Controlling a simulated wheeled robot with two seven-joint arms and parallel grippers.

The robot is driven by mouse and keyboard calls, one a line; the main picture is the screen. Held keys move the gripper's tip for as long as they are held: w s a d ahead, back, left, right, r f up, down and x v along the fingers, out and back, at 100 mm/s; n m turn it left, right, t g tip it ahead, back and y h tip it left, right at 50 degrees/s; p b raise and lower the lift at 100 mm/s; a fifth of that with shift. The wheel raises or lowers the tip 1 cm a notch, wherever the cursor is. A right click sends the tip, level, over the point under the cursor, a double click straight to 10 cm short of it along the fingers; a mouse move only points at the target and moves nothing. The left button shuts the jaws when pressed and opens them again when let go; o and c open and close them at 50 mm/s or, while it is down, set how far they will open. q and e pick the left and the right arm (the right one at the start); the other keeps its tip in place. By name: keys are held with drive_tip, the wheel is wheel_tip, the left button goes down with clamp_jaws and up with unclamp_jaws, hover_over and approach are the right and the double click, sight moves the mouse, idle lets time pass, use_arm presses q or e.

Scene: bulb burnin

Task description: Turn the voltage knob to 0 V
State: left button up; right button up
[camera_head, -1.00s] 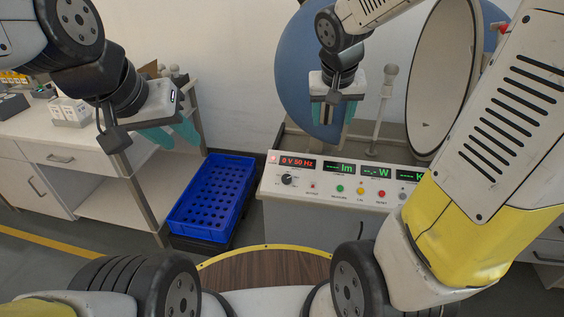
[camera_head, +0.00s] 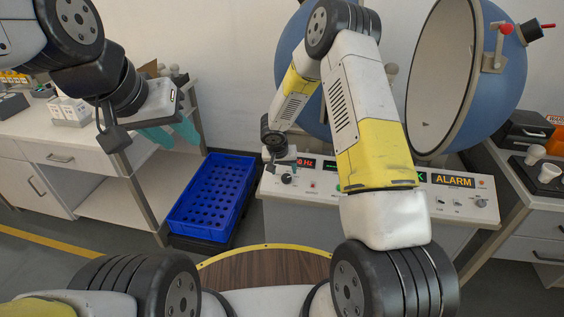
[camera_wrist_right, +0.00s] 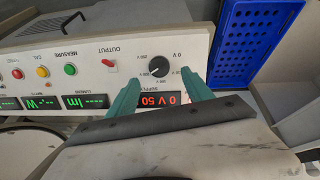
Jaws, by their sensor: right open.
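The black voltage knob (camera_head: 287,179) is at the left end of the white control panel (camera_head: 330,198). It also shows in the right wrist view (camera_wrist_right: 160,67), ringed by voltage labels; its exact pointer setting is too small to tell. The red supply display (camera_wrist_right: 170,98) beside it reads 0 V 50, with the rest covered. My right gripper (camera_wrist_right: 162,77) is open, its teal fingers on either side of the knob's position in view; contact cannot be told. My left gripper (camera_head: 171,136) is open and empty, high at the left.
A blue crate (camera_head: 212,195) stands left of the panel. An orange ALARM display (camera_head: 453,181) is lit at the panel's right. A large blue sphere with a white interior (camera_head: 440,75) stands open behind it. My right forearm hides the panel's middle.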

sight(286, 178)
drive_tip(key=x, duration=0.6)
drive_tip(key=shift+w+d+f, duration=0.1)
drive_tip(key=shift+w+f, duration=0.1)
drive_tip(key=shift+f, duration=0.15)
clamp_jaws()
